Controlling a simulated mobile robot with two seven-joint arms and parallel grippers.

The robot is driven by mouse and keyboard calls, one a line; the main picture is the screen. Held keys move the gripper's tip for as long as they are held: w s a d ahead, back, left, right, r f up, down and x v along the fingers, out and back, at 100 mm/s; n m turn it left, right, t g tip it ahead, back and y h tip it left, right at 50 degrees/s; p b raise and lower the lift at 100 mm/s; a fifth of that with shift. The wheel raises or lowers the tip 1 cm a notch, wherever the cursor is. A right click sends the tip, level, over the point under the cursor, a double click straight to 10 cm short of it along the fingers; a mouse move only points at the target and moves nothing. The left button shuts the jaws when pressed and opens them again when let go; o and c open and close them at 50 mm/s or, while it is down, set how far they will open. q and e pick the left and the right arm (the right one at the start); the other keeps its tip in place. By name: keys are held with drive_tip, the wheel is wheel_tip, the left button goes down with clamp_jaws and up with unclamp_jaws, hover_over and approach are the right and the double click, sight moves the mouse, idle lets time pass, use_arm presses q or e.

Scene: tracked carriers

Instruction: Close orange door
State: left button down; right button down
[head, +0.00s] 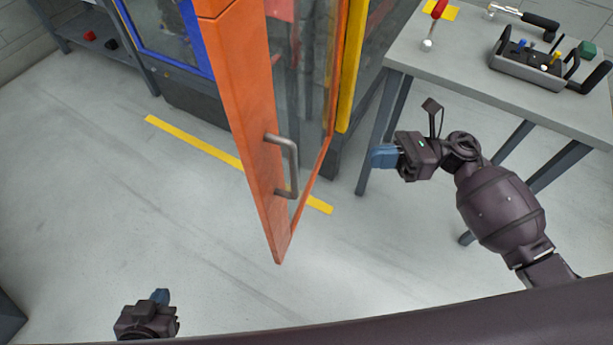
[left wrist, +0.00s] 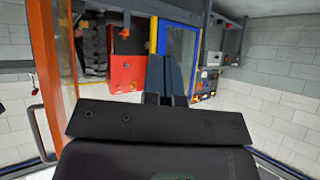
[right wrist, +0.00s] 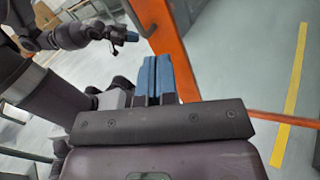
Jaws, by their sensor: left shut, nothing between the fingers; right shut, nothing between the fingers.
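The orange door (head: 245,110) with a glass pane stands open, swung out from the machine toward me. Its grey bar handle (head: 294,165) is on the near, free edge. In the left wrist view the orange door (left wrist: 58,60) is at the left, and in the right wrist view its orange frame (right wrist: 166,35) runs past the fingers. My left gripper (head: 161,296) is shut and empty at the bottom left, apart from the door. My right gripper (head: 382,157) is shut and empty to the right of the door, with a visible gap to it in the head view.
The machine with blue and yellow frame parts (head: 352,70) stands behind the door. A yellow floor stripe (head: 195,142) passes beneath it. Floor at the left is clear.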

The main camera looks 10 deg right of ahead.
drive_tip(key=s+a+n+g+p, duration=0.1)
drive_tip(key=s+a+n+g, duration=0.2)
drive_tip(key=a, duration=1)
drive_tip(key=shift+s+a+f+n+h, duration=0.3)
drive_tip(key=shift+s+a+f+n, duration=0.1)
drive_tip(key=shift+s+n, duration=0.3)
drive_tip(key=shift+a, duration=0.1)
